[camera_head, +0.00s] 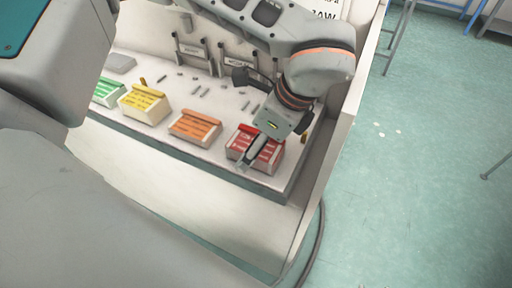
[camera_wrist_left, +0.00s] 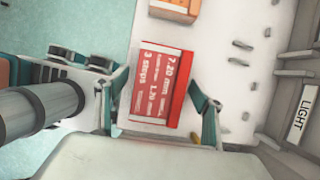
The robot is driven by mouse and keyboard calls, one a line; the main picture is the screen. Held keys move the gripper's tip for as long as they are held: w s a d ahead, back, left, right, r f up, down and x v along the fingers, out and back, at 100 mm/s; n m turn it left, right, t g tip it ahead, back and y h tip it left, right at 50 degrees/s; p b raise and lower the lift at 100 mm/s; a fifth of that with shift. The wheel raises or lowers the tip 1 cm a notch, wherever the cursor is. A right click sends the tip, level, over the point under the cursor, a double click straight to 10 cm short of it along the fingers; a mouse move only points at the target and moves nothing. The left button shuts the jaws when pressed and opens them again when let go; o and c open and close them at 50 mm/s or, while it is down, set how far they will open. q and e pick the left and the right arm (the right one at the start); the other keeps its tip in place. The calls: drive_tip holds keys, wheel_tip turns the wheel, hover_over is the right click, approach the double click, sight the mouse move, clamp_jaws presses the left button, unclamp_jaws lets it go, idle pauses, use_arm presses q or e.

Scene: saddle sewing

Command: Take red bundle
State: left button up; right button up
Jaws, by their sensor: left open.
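The red bundle (camera_head: 269,157), a red and pale striped block, sits at the right front end of the white bench. In the left wrist view the red bundle (camera_wrist_left: 162,84) shows a printed red face with white text such as "7.20" and "3 steps". My left gripper (camera_head: 262,146) is directly over it and hides part of it in the head view. In the left wrist view my left gripper (camera_wrist_left: 158,98) is open, one finger on each side of the bundle. I cannot tell whether the fingers touch it. My right gripper is not in view.
An orange bundle (camera_head: 195,128) lies left of the red one, then a yellow (camera_head: 144,103) and a green bundle (camera_head: 109,92). Small metal parts lie behind on the bench (camera_head: 225,104). A white side panel (camera_head: 335,145) closes the bench at right. A "LIGHT" label (camera_wrist_left: 302,114) is near.

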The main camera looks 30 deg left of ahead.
use_arm(q)
drive_tip(key=c, duration=1.4)
drive_tip(key=shift+o, duration=0.2)
